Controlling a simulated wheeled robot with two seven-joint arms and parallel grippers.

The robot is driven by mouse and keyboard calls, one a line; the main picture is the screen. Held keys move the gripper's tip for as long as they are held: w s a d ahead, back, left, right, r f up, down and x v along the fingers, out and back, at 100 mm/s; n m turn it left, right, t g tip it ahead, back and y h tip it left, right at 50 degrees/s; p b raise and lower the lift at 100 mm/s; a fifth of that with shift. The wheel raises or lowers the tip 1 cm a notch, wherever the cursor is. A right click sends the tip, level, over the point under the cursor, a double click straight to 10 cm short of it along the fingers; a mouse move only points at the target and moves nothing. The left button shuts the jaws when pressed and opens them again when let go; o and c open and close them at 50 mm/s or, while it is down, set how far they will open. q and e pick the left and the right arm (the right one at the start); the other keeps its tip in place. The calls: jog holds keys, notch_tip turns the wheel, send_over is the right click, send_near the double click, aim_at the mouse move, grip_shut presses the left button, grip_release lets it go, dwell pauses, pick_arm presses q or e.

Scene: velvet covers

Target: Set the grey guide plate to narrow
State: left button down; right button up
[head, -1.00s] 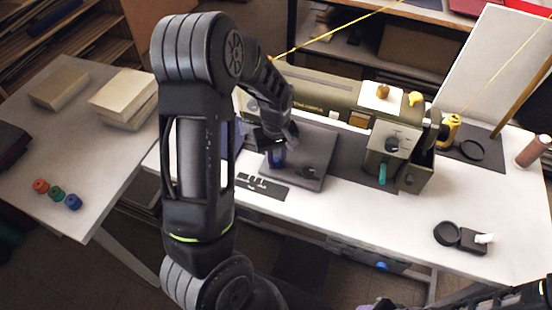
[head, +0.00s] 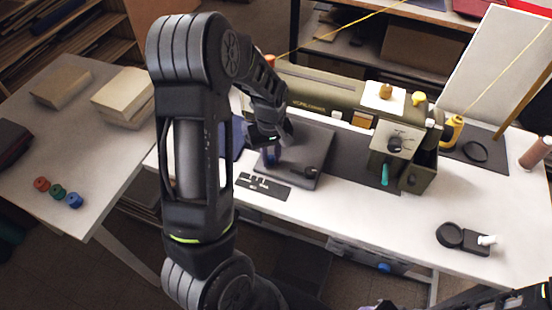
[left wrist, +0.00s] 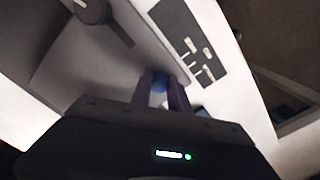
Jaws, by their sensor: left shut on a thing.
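The grey guide plate (head: 313,150) lies flat on the white table in front of the olive machine, and its grey surface also shows in the left wrist view (left wrist: 115,60). A round dark knob (head: 309,172) sits on it. My left gripper (head: 272,157) is at the plate's left part. In the left wrist view its fingers (left wrist: 162,92) are shut on a small blue piece (left wrist: 160,80), which they partly hide. A black strip with white marks (head: 263,187) lies along the plate's front left edge; the marks are too small to read.
The olive machine (head: 340,90) with its teal lever (head: 385,175) stands behind and right of the plate. A black device with a white piece (head: 463,238) lies front right. Colored spools (head: 57,191) sit on the left table. The table's right front is mostly free.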

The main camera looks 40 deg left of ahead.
pick_arm(q)
jog(key=c, duration=1.3)
grip_release()
jog(key=shift+o, duration=0.2)
notch_tip(320, 180, up, 8)
jog(key=shift+f+b, duration=0.1)
jog(key=shift+b, duration=0.25)
